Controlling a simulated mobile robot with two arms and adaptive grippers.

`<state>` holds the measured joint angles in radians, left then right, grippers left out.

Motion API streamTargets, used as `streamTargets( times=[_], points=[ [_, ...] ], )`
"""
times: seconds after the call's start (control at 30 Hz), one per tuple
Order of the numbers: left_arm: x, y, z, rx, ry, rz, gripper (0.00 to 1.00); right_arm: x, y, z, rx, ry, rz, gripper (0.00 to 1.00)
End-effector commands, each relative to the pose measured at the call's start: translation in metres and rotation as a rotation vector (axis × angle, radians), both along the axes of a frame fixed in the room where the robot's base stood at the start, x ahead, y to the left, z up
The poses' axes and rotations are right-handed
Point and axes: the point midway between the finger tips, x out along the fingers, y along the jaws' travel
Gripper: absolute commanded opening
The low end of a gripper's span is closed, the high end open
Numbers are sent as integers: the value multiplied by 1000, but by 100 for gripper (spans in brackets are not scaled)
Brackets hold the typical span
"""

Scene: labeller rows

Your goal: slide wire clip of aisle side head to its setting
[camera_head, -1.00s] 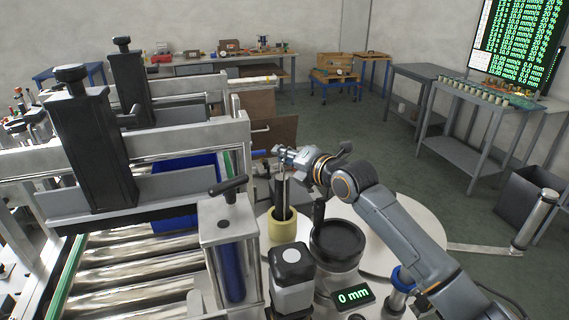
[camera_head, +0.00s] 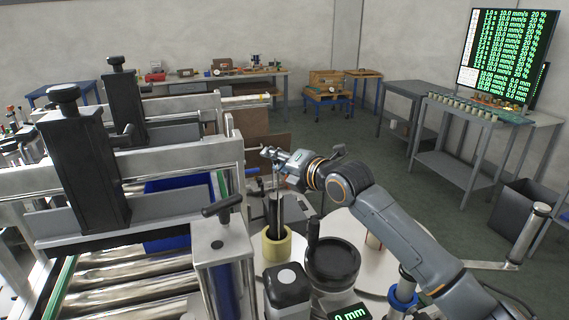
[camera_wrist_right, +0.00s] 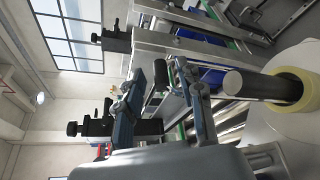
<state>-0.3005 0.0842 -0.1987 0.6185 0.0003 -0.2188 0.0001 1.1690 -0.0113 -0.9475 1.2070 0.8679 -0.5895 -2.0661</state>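My right gripper (camera_head: 268,153) is above and beside the dark upright post (camera_head: 274,212) of the near labelling head. In the right wrist view its two fingers (camera_wrist_right: 158,92) are apart, with dark machine parts showing beyond the gap. I see nothing held between them. A yellow roll (camera_head: 277,246) sits around the foot of the post; this roll also shows in the right wrist view (camera_wrist_right: 290,88). I cannot make out the wire clip or its setting; they are too small or hidden. My left gripper is not in view.
A black handwheel (camera_head: 332,258) and a black-capped block (camera_head: 287,284) stand close below my right arm. A display (camera_head: 350,314) reads 0 mm, partly cut off. A steel post with a T-handle (camera_head: 221,243) and the roller conveyor (camera_head: 125,282) lie to the left. A monitor (camera_head: 513,60) stands at right.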

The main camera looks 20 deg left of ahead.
Motion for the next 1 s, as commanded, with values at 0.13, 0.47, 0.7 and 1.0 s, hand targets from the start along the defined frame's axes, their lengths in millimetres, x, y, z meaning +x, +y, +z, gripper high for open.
streamTargets(
  times=[0.13, 0.47, 0.7, 1.0],
  points=[
    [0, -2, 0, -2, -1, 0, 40, -7, -11, 3, -1, -2, 0, 37],
    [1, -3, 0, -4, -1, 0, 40, -42, -57, 15, -1, -3, 0, 37],
    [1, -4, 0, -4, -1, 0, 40, -64, -83, 23, 0, -2, 1, 37],
    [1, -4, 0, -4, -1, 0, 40, -71, -90, 25, 0, 0, 2, 37]
  ],
)
